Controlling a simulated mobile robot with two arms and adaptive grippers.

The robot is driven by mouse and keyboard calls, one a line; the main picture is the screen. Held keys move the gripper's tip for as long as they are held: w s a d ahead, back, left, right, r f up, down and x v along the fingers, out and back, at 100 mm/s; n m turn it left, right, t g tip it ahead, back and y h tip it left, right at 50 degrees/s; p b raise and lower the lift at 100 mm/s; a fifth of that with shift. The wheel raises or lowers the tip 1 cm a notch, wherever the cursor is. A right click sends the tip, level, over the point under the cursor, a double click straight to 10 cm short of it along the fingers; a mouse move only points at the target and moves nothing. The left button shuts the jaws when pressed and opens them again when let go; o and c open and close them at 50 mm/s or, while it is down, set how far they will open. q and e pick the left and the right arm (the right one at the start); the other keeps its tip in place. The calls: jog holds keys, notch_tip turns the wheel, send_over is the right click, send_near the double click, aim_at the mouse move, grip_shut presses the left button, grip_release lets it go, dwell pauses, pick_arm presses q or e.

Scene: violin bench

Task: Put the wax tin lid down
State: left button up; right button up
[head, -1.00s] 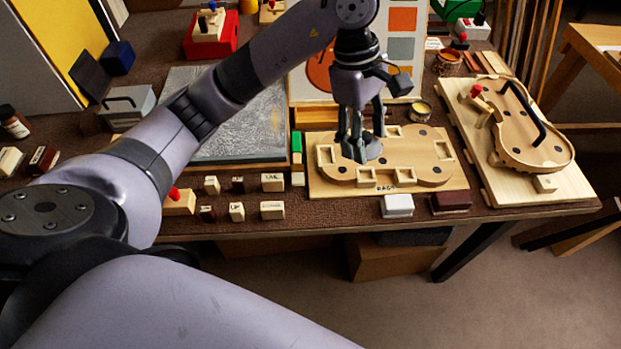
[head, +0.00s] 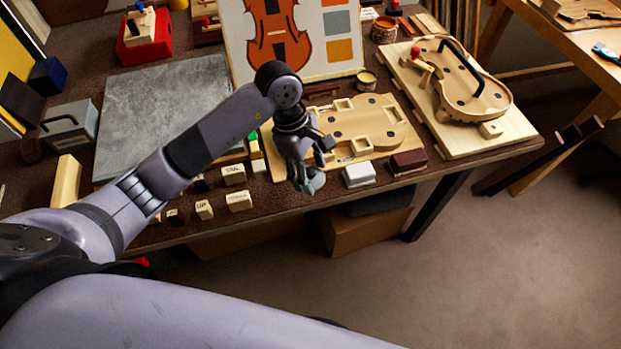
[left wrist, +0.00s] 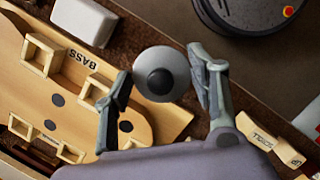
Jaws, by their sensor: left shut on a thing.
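The wax tin lid is a round grey disc with a dark knob. In the left wrist view the lid (left wrist: 160,60) sits between the two fingers of my left gripper (left wrist: 160,88). In the head view my left gripper (head: 304,178) is shut on it, pointing down at the table's front edge, just left of the white block. The lid shows only in part there, and its height over the table is hard to tell. An open round tin with yellowish contents (head: 367,79) stands behind the wooden board. My right gripper is not in view.
The wooden board marked BASS (head: 385,125) lies just behind the gripper. A white block (head: 359,174) and a dark red block (head: 408,162) stand to its right. Labelled wooden blocks (head: 238,200) stand to its left. Little bare table shows around the gripper.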

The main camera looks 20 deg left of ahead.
pick_arm(q)
notch_tip(320, 180, down, 4)
jog(key=shift+f, duration=0.1)
jog(key=shift+f, duration=0.15)
jog(key=o, duration=0.9)
jog(key=shift+o, duration=0.2)
jog(key=shift+r, duration=0.2)
